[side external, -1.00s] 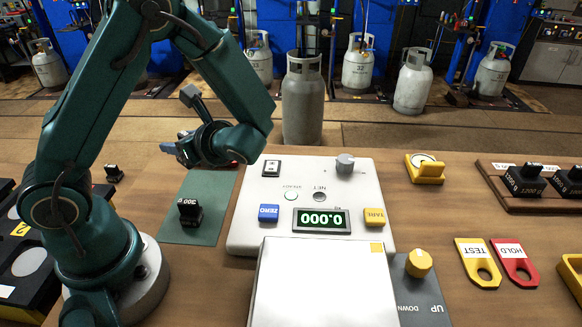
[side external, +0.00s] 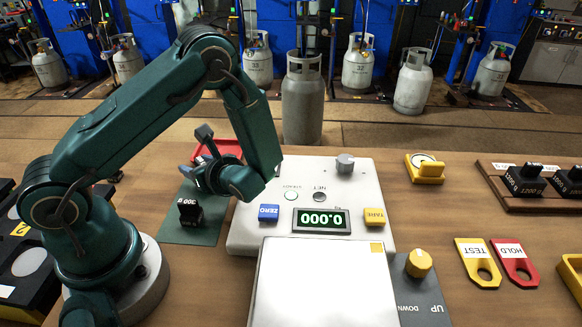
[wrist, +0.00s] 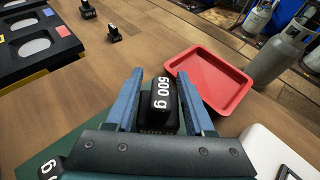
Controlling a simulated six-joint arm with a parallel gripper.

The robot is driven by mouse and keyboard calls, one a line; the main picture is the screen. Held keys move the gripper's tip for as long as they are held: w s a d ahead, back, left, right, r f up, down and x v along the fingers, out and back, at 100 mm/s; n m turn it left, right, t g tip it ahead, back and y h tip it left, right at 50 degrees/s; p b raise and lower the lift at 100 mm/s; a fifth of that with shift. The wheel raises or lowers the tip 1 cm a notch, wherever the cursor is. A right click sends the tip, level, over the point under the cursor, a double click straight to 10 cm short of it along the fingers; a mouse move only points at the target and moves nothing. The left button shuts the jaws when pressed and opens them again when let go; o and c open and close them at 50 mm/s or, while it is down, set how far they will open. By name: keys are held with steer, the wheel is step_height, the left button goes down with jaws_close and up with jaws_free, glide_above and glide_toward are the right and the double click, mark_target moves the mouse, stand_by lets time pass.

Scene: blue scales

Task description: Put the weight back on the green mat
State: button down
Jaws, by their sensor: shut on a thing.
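My gripper (side external: 190,176) is low over the far part of the green mat (side external: 205,234). In the wrist view its blue fingers (wrist: 158,95) are shut on a black weight (wrist: 160,92) with a white label that seems to read 500 g. The held weight is hard to make out in the side view. Whether its base touches the mat cannot be told. Another black weight (side external: 190,211), marked 300 g, stands on the mat nearer the side camera. A corner of the mat (wrist: 35,160) shows in the wrist view.
A red tray (wrist: 212,80) lies just beyond the mat. The white scale (side external: 240,235) stands right of the mat and its display reads 0.000. A small black weight (wrist: 114,33) stands on the bare table, with black cases (wrist: 75,55) at the left.

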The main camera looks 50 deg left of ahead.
steer(key=shift+f, duration=0.3)
steer(key=c, duration=0.5)
jaws_free()
steer(key=shift+f, duration=0.15)
steer(key=shift+c, duration=0.2)
